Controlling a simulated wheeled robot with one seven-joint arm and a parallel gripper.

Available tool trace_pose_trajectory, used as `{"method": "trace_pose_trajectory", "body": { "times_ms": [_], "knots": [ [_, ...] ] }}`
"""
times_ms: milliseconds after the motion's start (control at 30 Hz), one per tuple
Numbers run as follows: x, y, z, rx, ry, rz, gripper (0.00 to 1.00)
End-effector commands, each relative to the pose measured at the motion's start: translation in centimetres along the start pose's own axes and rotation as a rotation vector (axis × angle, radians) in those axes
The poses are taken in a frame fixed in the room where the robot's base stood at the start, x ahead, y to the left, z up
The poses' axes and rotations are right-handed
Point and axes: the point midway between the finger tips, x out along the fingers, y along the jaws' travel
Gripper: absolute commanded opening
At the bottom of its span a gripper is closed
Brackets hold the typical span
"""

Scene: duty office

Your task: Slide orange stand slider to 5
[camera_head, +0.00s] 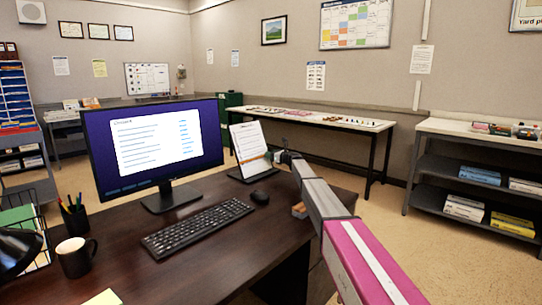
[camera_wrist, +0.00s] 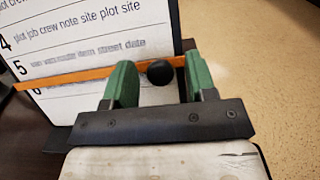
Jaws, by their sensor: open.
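The document stand (camera_head: 248,142) stands on the desk right of the monitor, holding a sheet (camera_wrist: 90,55) of numbered lines. In the wrist view the orange slider (camera_wrist: 75,76) crosses the sheet just below line 5, over the top of line 6. It also shows faintly in the head view. Its black knob (camera_wrist: 160,73) is at the right end. My gripper (camera_wrist: 159,68) is open, with one green finger on each side of the knob. In the head view my gripper (camera_head: 284,157) is at the stand's right edge.
The monitor (camera_head: 155,145), keyboard (camera_head: 198,225) and mouse (camera_head: 260,197) are left of my arm on the dark desk (camera_head: 185,270). A black mug (camera_head: 76,257) stands at the left. Open floor (camera_wrist: 270,60) lies right of the stand.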

Motion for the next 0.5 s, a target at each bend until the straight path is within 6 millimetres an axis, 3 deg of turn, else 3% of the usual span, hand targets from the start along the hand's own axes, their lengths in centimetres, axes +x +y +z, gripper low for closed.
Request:
{"method": "trace_pose_trajectory", "body": {
  "times_ms": [167,500],
  "knots": [
    [-2.0,0.2,0.0,0.0,0.0,-0.001,0.52],
    [-8.3,0.2,0.0,0.0,0.0,-0.001,0.52]
  ]
}}
